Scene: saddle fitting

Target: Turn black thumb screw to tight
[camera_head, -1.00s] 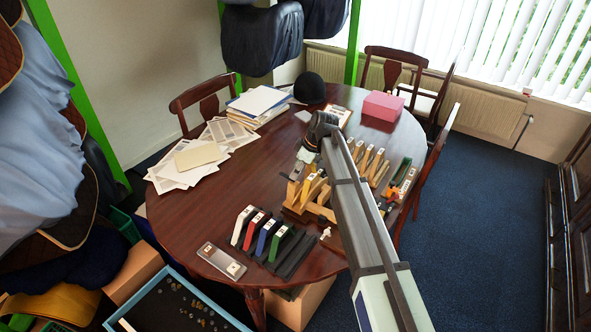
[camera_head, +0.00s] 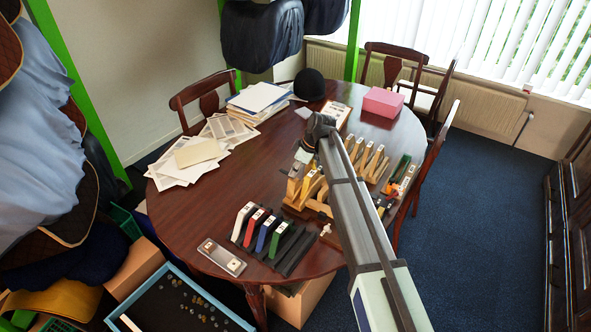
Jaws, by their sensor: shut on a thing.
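My arm reaches from the lower right over the round table. My gripper (camera_head: 305,156) is small and dark below the wrist, at the back of a wooden fixture (camera_head: 300,193) with yellow upright pieces. Its jaws are shut at the fixture. The black thumb screw cannot be made out; the jaws and wrist cover that spot, and the thing between them is too small to see clearly.
Black, red, blue and green-sided pieces (camera_head: 267,231) stand in a rack at the front of the table (camera_head: 190,215). More wooden pieces (camera_head: 370,160) stand right of my arm. Papers (camera_head: 200,155), a black helmet (camera_head: 309,84) and a pink box (camera_head: 384,102) lie farther back.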

